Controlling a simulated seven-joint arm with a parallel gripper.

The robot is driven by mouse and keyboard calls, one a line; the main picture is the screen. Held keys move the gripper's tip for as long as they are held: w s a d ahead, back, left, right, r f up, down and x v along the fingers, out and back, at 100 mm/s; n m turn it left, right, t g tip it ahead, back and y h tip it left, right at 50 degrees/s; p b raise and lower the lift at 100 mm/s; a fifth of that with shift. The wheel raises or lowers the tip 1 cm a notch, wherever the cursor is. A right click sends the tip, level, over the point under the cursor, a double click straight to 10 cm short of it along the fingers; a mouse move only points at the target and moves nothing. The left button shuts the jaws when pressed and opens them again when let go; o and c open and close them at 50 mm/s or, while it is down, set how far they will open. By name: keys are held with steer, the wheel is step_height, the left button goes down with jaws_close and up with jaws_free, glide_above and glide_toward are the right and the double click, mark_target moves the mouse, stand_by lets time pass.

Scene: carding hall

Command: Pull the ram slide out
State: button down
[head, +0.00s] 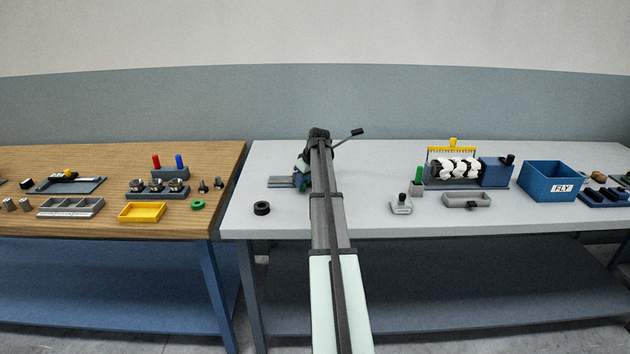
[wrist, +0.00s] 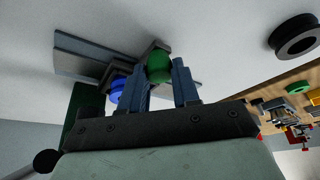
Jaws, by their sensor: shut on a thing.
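The press-like unit stands on the grey table, mostly hidden behind my arm in the head view. Its blue-grey base (head: 281,182) sticks out to the left of my arm. My gripper (wrist: 163,77) is shut on a round green knob (wrist: 159,66), which sits between its two fingers in the wrist view. The knob is on a dark block; I take it as the ram slide's knob. A blue round part (wrist: 117,90) sits just left of the fingers. A grey rail-like plate (wrist: 80,62) runs behind. How far the slide is out cannot be told.
A black lever (head: 350,134) sticks out to the right behind my arm. A black ring (head: 262,208) lies on the grey table (head: 365,185) at front left. A small grey clamp-like piece (head: 401,205) stands to the right. The table between my arm and that piece is clear.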

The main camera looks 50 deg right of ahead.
steer(key=w+a, duration=0.5)
steer(key=shift+w+a, duration=0.15)
steer(key=shift+a, duration=0.05)
steer(key=c, duration=0.8)
jaws_free()
steer(key=v, duration=1.4)
steer(key=shift+f, duration=0.1)
